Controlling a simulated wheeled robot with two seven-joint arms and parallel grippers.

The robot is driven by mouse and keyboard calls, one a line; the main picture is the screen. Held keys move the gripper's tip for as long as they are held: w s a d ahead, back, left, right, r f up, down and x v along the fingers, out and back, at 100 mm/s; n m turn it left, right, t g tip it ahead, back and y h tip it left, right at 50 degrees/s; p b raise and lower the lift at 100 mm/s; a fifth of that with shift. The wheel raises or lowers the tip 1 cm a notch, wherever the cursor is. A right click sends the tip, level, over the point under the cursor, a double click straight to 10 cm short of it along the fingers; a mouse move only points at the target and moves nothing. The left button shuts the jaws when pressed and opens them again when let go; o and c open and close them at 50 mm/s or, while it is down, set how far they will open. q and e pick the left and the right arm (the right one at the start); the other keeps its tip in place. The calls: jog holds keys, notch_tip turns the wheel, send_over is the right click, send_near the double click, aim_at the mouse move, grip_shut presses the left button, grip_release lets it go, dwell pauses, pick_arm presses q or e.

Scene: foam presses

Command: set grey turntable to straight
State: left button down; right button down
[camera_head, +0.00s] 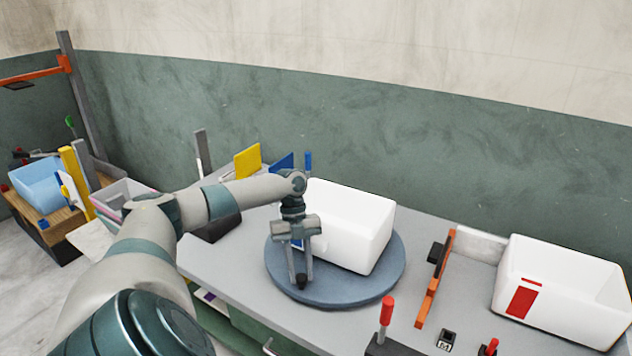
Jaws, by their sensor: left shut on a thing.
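The grey turntable (352,287) is a round blue-grey disc on the workbench in the head view. A white open bin (355,245) stands on it, turned at an angle to the bench edge. My left gripper (301,280) points down over the turntable's front left part, in front of the bin. It is shut on a small dark knob (301,282) near the disc's rim. The gripper and wrist hide part of the disc and the bin's left side. My right gripper is not in view.
A second white bin (560,300) with a red mark stands at the right. An orange bar (436,280) and a red-handled lever (386,311) stand between. Yellow (247,162) and blue panels are behind my arm. A blue bin (38,185) is far left.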

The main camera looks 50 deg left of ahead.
pick_arm(q)
jog(key=shift+a, duration=0.25)
jog(key=c, duration=1.5)
grip_release()
jog(key=shift+o, duration=0.2)
jog(key=shift+a+r, duration=0.1)
jog(key=shift+r, duration=0.25)
jog(key=b+v, duration=0.2)
jog(key=v, duration=1.4)
jog(key=shift+r+b, duration=0.3)
jog(key=shift+r, duration=0.05)
